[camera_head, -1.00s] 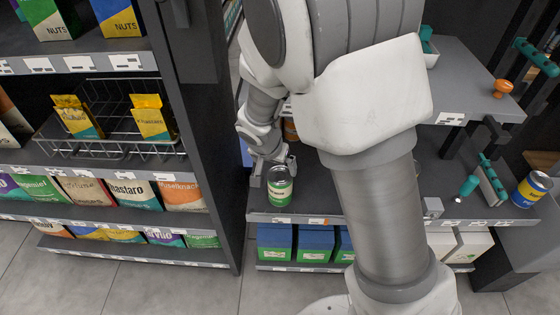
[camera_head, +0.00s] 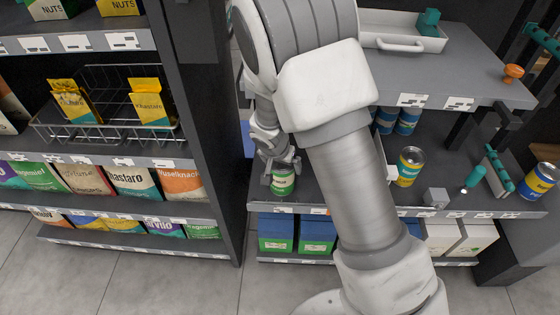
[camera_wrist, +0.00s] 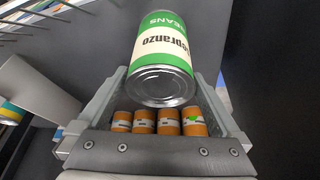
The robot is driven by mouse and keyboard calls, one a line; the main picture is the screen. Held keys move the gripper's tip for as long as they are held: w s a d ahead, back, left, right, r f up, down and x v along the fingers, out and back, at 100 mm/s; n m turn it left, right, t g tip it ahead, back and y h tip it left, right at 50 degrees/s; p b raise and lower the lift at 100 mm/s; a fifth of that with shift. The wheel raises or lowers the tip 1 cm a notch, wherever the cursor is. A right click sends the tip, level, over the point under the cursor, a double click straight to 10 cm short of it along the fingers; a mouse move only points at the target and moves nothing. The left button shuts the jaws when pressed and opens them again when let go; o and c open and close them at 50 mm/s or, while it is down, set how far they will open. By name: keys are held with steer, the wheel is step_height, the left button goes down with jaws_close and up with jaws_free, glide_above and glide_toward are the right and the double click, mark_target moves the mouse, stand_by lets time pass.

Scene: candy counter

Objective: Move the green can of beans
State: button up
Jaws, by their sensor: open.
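The green can of beans (camera_head: 283,184) stands upright near the front edge of the dark middle shelf in the head view. My gripper (camera_head: 281,167) is right at its upper part and hides the can's top. In the wrist view the can (camera_wrist: 163,55) shows its white and green label and a bare metal end. It lies between or just past the fingertips of my gripper (camera_wrist: 163,78), which is open. I cannot tell whether a finger touches the can.
Several orange cans (camera_wrist: 157,122) show beyond the gripper in the wrist view. A yellow-labelled can (camera_head: 408,166) stands right of my arm, and a blue-yellow can (camera_head: 538,181) at far right. A snack rack (camera_head: 190,130) stands on the left. An upper shelf (camera_head: 455,75) overhangs at right.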

steer(key=shift+x, duration=1.4)
steer(key=c, duration=1.4)
steer(key=o, duration=1.4)
steer(key=p+v, duration=0.4)
steer(key=v, duration=1.3)
steer(key=shift+r, duration=0.3)
